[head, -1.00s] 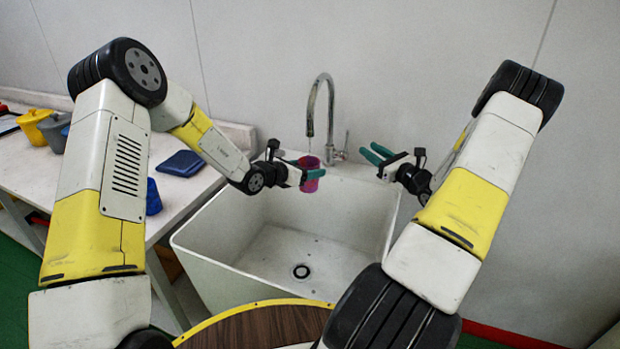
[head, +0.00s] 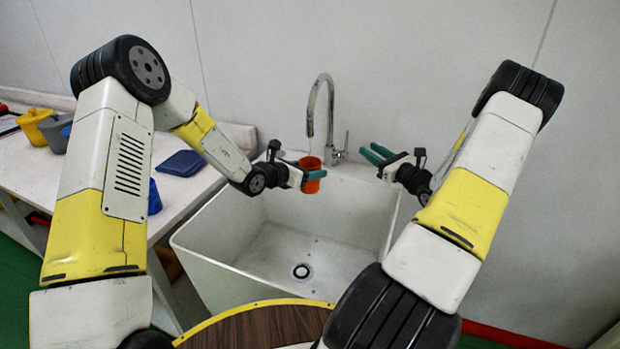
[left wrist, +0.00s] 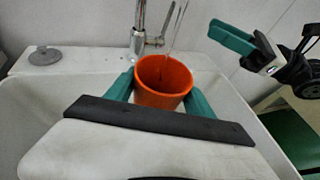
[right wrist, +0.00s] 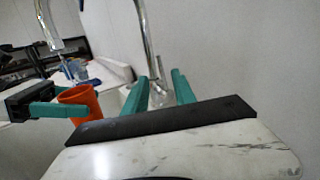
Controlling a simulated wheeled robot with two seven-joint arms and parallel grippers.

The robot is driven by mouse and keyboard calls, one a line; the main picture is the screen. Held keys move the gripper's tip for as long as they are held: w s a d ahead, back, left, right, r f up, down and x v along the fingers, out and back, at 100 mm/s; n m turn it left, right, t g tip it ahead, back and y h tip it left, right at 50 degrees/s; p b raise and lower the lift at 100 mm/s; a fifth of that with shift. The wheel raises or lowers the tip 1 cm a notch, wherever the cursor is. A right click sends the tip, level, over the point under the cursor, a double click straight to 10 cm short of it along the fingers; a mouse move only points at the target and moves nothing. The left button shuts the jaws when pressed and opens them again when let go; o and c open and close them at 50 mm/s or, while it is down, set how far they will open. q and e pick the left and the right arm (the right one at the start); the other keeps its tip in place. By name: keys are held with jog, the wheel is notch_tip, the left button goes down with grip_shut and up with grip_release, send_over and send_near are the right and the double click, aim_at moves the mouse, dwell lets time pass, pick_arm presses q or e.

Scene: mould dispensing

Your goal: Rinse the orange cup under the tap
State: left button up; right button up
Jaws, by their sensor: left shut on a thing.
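The orange cup (head: 311,178) is upright under the spout of the tap (head: 320,105), above the sink. My left gripper (head: 313,175) is shut on it, with a teal finger on each side in the left wrist view (left wrist: 163,95). In that view a thin clear stream of water (left wrist: 175,40) falls into the cup's open top. The cup also shows in the right wrist view (right wrist: 82,104). My right gripper (head: 375,153) is open and empty, to the right of the cup; its fingers stand apart in the right wrist view (right wrist: 160,92).
The white sink (head: 215,255) has an empty basin with a round drain (head: 301,271). A table (head: 105,170) at the left bears a yellow container (head: 36,127) and a dark blue flat item (head: 181,163). The wall stands close behind the tap.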

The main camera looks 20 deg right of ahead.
pick_arm(q)
jog(key=s+a, duration=0.5)
jog(key=s, duration=0.2)
jog(key=shift+a, duration=0.15)
